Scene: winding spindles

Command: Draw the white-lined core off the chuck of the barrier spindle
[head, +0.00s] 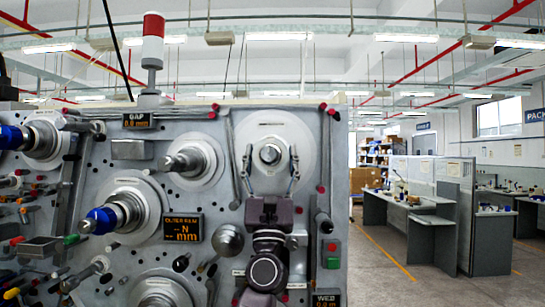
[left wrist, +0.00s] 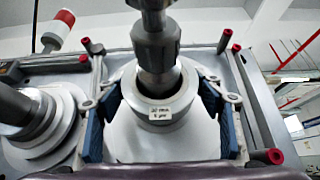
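The core (left wrist: 178,135), a pale ring with a small printed label on its face, sits around the metal chuck (left wrist: 157,60) in the left wrist view. Its dark bore shows around the chuck; I cannot make out a white lining. In the head view the chuck (head: 269,155) stands in front of a large pale disc at the upper right of the machine. My left gripper (head: 269,160) reaches up to it from below. Its blue-padded fingers (left wrist: 160,120) are spread on both sides of the core, with visible gaps. My right gripper is in neither view.
Another spindle (head: 183,163) stands to the left, and two with blue parts (head: 103,218) (head: 12,137) lie farther left. Red-tipped rods (head: 331,112) flank the disc. A display (head: 183,228) and green button (head: 332,262) are on the panel. Open floor lies right.

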